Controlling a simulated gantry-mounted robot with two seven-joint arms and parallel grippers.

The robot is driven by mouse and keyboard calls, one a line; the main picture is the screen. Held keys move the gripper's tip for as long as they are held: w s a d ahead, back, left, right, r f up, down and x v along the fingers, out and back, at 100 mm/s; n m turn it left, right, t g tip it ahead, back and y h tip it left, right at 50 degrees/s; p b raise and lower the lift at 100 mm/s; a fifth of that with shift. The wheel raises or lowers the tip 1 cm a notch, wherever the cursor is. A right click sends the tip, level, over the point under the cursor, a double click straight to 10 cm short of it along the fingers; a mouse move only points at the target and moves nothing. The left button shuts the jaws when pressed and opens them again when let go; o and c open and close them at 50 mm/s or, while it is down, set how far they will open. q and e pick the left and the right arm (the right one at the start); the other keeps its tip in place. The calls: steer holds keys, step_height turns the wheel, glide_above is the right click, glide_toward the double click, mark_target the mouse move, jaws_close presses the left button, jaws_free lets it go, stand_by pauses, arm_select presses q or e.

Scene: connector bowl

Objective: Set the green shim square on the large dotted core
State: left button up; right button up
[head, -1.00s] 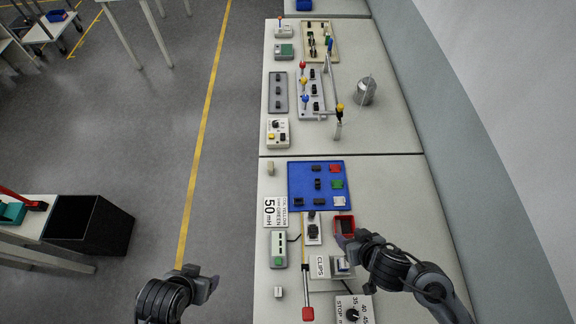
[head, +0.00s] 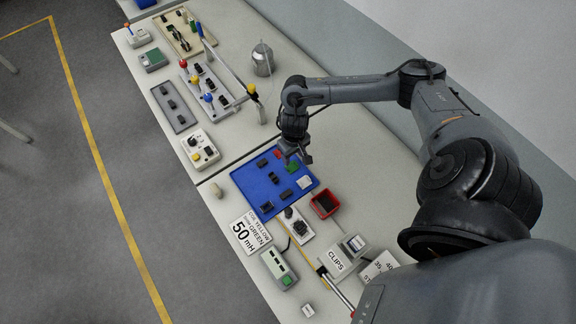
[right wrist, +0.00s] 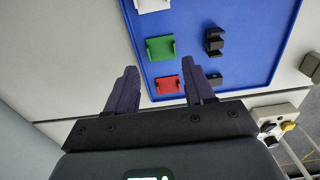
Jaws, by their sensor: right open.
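The green shim (head: 292,168) lies on the blue mat (head: 252,184), partly covered by my right gripper (head: 302,158) in the head view. In the right wrist view the green shim (right wrist: 160,47) lies flat on the mat, ahead of the fingertips. My right gripper is open and empty above the mat, its two fingers (right wrist: 165,88) apart, with a red shim (right wrist: 167,85) showing between them. Dark cores (right wrist: 214,41) lie beside the shims on the mat. Which one is large and dotted I cannot tell. My left gripper is out of view.
A white shim (head: 304,182) lies on the mat near the green one. A red bin (head: 324,204) stands beside the mat. A 50 mH sign (head: 248,232), a CLIPS block and small devices stand in front. Another bench with a lever fixture (head: 215,85) lies beyond.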

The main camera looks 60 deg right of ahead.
mark_target(291, 166)
steer(key=shift+w+d+f+b, duration=0.1)
steer(key=shift+w+f+b, duration=0.05)
steer(key=shift+f, duration=0.95)
steer(key=shift+w+a+f+b, duration=0.1)
steer(key=shift+f+b, duration=0.1)
steer(key=shift+f, duration=0.9)
steer(key=shift+w+d+f+b, duration=0.1)
steer(key=shift+w+f+b, duration=0.05)
steer(key=shift+f, duration=0.95)
steer(key=c, duration=0.7)
steer(key=shift+r, duration=0.15)
